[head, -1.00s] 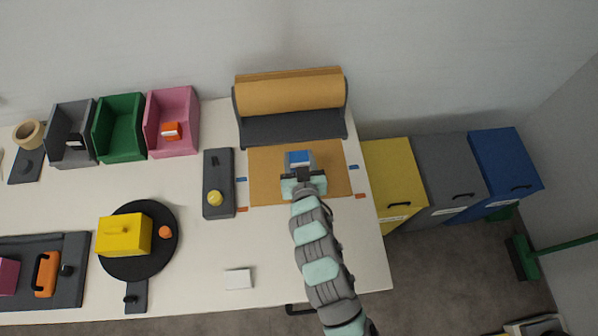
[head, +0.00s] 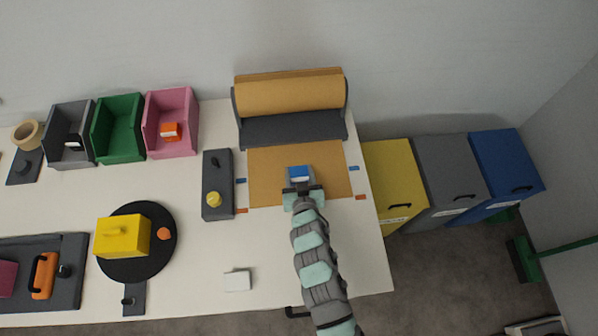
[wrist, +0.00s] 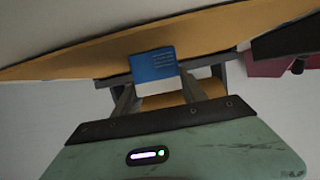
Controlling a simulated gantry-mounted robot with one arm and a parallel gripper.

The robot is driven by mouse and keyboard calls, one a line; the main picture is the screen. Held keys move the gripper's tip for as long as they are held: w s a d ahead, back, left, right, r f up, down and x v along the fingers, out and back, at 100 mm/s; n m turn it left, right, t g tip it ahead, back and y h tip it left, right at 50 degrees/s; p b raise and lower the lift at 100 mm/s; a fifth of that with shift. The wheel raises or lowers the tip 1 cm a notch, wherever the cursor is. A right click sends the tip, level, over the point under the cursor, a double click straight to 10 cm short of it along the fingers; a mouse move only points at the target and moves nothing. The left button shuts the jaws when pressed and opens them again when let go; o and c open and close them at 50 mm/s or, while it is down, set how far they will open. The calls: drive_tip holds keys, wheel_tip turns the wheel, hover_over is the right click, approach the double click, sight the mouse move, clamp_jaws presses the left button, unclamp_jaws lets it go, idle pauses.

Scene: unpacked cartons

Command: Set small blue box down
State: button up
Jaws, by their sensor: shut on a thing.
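The small blue box (head: 299,173) has a blue face with a pale lower band. In the head view it is over the brown paper sheet (head: 268,165) on the table. It also shows in the wrist view (wrist: 153,66), between the fingers. My gripper (head: 301,186) is shut on it from the front side. The gripper also shows in the wrist view (wrist: 160,84). I cannot tell whether the box touches the paper, since the gripper hides part of its underside.
A paper roll (head: 290,92) in a dark holder stands behind the sheet. A dark control panel with a yellow knob (head: 214,198) is to the left. Pink (head: 182,101), green and grey bins stand farther left. A yellow bin (head: 395,185) stands off the table's right edge. Bare sheet lies on both sides.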

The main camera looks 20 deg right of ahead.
drive_tip(key=o, duration=1.3)
